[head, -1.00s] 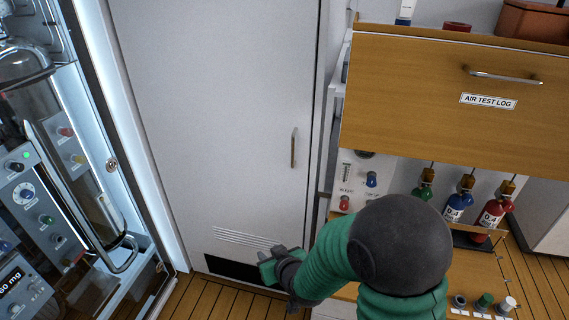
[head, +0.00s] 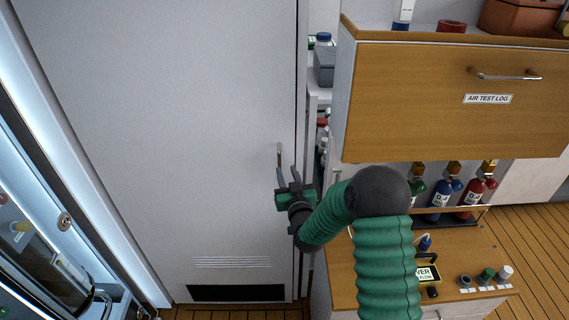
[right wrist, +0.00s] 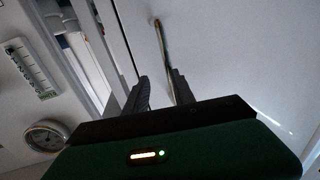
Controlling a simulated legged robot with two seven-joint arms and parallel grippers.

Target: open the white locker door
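The white locker door (head: 170,120) fills the left half of the head view and looks shut. Its slim vertical metal handle (head: 280,156) is near the door's right edge. It also shows in the right wrist view as a thin bar (right wrist: 161,40). My right gripper (head: 288,178) is at the handle's lower end, fingers pointing up along the door. In the right wrist view its two fingers (right wrist: 158,85) are apart, and the bar's lower end reaches between them, closer to the right finger. I cannot tell whether they touch. My left gripper is not in view.
A wooden bench (head: 460,262) with knobs and colored bottles stands right of the door, under a drawer labelled AIR TEST LOG (head: 440,110). A lit glass cabinet (head: 40,230) is at the left. A round gauge (right wrist: 46,136) shows in the right wrist view.

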